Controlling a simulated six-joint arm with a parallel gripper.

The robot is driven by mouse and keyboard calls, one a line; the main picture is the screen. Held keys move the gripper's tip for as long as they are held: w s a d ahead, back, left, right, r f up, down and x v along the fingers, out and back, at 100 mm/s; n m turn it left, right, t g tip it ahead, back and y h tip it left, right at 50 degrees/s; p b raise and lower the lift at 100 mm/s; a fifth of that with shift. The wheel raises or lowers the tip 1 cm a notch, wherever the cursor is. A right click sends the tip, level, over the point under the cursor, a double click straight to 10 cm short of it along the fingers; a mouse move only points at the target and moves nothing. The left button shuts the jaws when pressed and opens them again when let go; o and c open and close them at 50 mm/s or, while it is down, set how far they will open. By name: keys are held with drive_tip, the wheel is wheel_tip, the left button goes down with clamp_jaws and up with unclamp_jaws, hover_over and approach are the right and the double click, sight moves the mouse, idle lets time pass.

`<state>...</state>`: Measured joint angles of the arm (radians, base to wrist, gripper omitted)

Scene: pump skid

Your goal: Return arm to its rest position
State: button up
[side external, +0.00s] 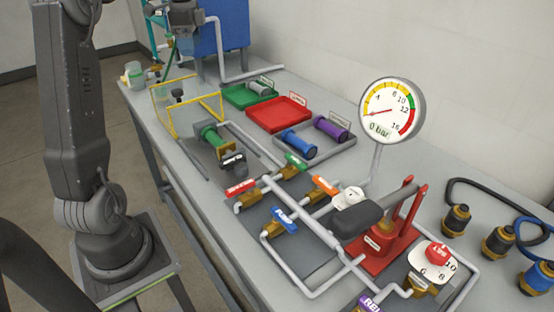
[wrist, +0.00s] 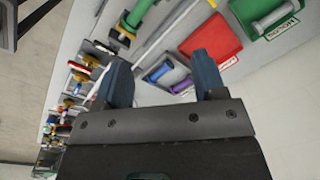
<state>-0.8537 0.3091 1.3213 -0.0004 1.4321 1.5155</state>
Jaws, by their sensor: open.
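My gripper (wrist: 163,72) shows in the wrist view with its two blue-grey fingers spread apart. Nothing is between the fingers. It hangs above the bench, which looks well below it and tilted in this view. In the side external view my arm rises from its base at the left and runs out of the top of the picture. A dark grey part at the top, left of centre, looks like the end of my arm, but its fingers cannot be made out there.
The bench (side external: 215,190) carries a green tray (side external: 248,96), a red tray (side external: 279,114), and blue (side external: 298,141) and purple (side external: 331,130) cylinders. A yellow frame (side external: 188,104), pipes with coloured valves, a red hand pump (side external: 385,243) and a gauge (side external: 391,110) reading near 0 stand there.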

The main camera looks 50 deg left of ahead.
drive_tip(key=s+d+r+n+t, duration=0.1)
drive_tip(key=s+d+n+t, duration=0.15)
drive_tip(key=d, duration=1.95)
drive_tip(key=s+d+f+n+t, duration=0.2)
drive_tip(key=s+d+f+n, duration=0.3)
drive_tip(key=s+d, duration=0.6)
drive_tip(key=d+f, duration=0.2)
drive_tip(key=d, duration=0.1)
drive_tip(key=shift+d+h, duration=0.15)
drive_tip(key=shift+h, duration=0.15)
